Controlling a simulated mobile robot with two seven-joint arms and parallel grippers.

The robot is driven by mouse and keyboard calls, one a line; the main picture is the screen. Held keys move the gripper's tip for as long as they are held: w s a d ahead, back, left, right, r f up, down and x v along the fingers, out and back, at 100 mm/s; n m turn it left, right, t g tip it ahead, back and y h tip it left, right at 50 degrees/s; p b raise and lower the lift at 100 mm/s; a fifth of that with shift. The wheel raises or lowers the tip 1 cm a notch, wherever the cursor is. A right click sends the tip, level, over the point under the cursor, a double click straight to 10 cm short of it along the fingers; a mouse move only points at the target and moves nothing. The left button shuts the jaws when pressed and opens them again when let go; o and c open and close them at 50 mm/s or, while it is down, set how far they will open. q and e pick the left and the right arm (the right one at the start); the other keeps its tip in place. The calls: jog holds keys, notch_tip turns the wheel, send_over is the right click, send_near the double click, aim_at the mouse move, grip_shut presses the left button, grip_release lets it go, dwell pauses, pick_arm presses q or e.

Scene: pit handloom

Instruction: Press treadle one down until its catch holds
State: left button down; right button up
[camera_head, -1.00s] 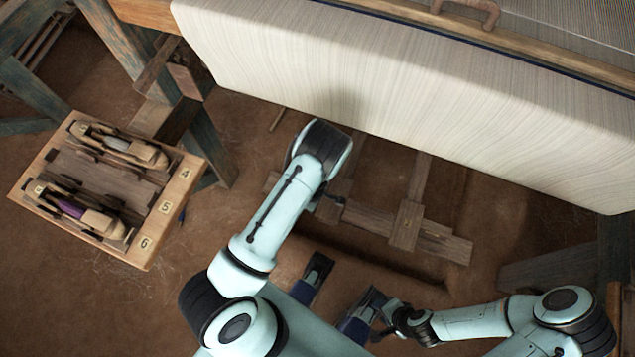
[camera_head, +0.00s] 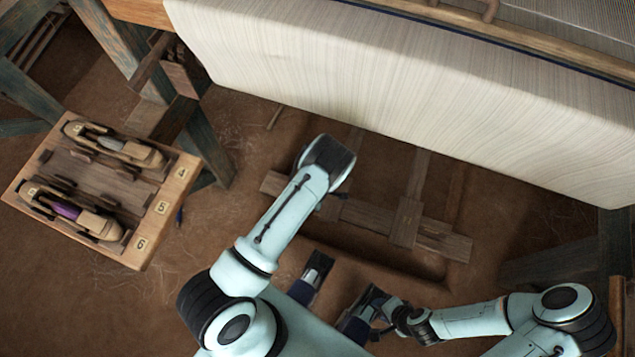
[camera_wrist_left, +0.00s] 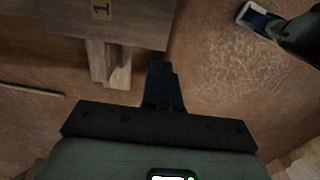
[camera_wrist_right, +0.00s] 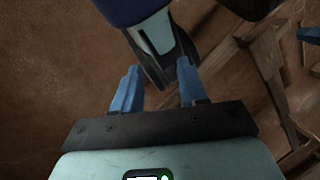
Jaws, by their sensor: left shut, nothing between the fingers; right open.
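Treadle one, a wooden board marked "1" (camera_wrist_left: 118,20), shows at the top of the left wrist view, over a narrower wooden piece. My left gripper (camera_wrist_left: 162,72) is shut and empty, its dark fingertips pointing at the board's near right corner. Whether they touch it, or lie above or below it, I cannot tell. In the head view my left wrist hides these fingertips and the label. My right gripper (camera_wrist_right: 158,85) is open and empty in the right wrist view, in front of a blue and white part of my own body. No catch can be made out.
A wooden crossbar (camera_head: 441,241) and another treadle board (camera_head: 406,221) lie right of my left wrist. Pale cloth (camera_head: 400,90) overhangs the treadles. A shuttle tray (camera_head: 151,222) with numbered slots stands left. A trough edge lies in the earth floor below the crossbar.

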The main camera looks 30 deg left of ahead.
pick_arm(q)
notch_tip(320, 180, down, 7)
jog(key=shift+f+b, duration=0.2)
jog(key=shift+b, duration=0.6)
pick_arm(e)
jog(key=shift+t, duration=0.5)
jog(key=w+f, duration=0.1)
jog(key=w+d+f, duration=0.1)
jog(key=w, duration=0.1)
jog(key=shift+d+f, duration=0.2)
